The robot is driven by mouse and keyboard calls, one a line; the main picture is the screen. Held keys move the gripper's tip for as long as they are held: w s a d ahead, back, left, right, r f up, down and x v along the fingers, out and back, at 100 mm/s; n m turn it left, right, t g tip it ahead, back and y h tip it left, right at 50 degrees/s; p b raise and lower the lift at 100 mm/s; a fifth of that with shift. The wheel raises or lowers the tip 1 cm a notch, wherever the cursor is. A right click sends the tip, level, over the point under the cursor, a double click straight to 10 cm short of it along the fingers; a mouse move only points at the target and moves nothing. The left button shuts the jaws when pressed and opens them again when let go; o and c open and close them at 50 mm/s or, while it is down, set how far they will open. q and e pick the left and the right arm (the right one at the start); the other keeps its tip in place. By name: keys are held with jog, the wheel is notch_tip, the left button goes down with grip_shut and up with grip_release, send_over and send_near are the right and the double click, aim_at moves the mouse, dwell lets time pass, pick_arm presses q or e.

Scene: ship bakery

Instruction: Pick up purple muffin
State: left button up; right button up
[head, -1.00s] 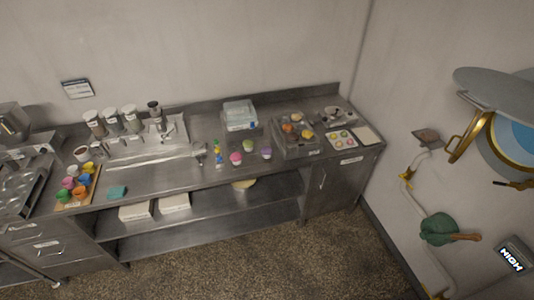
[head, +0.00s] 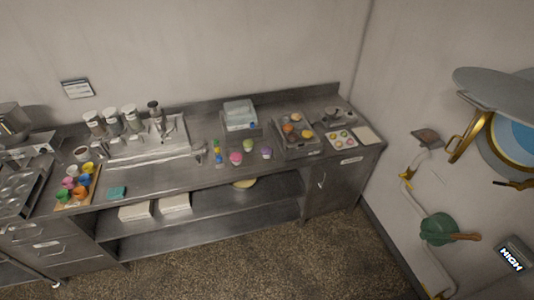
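A small purple muffin (head: 266,153) stands on the steel counter in the head view, right of the middle and left of a metal bin. A pink muffin (head: 236,158) stands to its left, and a green-topped one (head: 248,145) is between them and a little further back. Neither of my grippers shows in the head view.

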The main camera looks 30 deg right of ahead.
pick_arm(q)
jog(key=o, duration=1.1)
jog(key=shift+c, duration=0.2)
